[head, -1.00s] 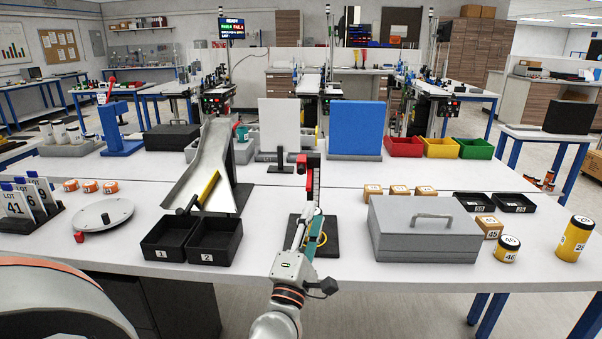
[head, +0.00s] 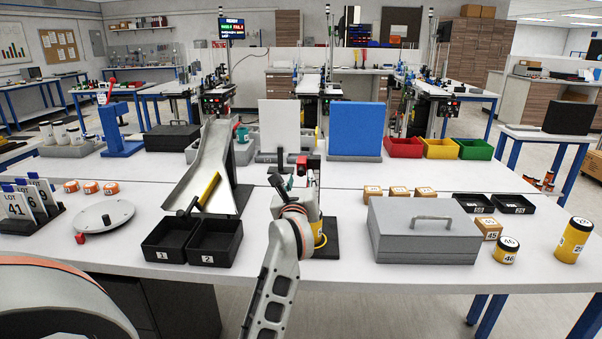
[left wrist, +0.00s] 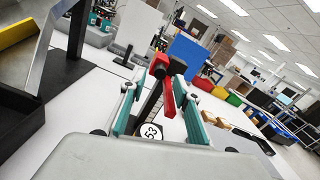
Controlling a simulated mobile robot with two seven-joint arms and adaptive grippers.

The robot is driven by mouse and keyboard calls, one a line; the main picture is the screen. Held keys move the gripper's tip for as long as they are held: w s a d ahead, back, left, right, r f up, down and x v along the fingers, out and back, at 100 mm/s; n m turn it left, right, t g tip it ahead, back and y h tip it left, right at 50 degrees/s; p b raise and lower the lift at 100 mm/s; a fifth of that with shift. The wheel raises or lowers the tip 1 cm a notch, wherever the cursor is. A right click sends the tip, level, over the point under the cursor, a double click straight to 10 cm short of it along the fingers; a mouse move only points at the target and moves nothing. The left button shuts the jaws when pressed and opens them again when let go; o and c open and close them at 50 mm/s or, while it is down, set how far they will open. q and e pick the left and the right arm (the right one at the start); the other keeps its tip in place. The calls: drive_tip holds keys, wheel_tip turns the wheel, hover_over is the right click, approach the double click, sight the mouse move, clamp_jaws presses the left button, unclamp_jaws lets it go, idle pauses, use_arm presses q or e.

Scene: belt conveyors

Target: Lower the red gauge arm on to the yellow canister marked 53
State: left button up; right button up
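The gauge (head: 311,182) stands upright on a dark base on the table, with a red part at its top. In the left wrist view its red arm (left wrist: 168,97) slants toward the camera from a red and black head. The yellow canister (head: 319,232) stands low at the gauge, partly hidden by my arm; its white label reads 53 in the left wrist view (left wrist: 151,132). My left gripper (head: 284,184) is just in front of the gauge. Its teal fingers (left wrist: 156,86) are apart, one on each side of the red arm. I cannot tell whether they touch it. My right gripper is out of view.
Two black bins (head: 215,240) and a sloped chute (head: 208,170) stand to the left. A grey case (head: 424,235) lies close on the right, with small boxes (head: 398,192) behind it. Yellow canisters (head: 573,240) stand far right. A white panel (head: 279,125) rises behind.

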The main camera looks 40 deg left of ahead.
sight(301, 174)
use_arm(q)
drive_tip(key=shift+x, duration=2.3)
clamp_jaws()
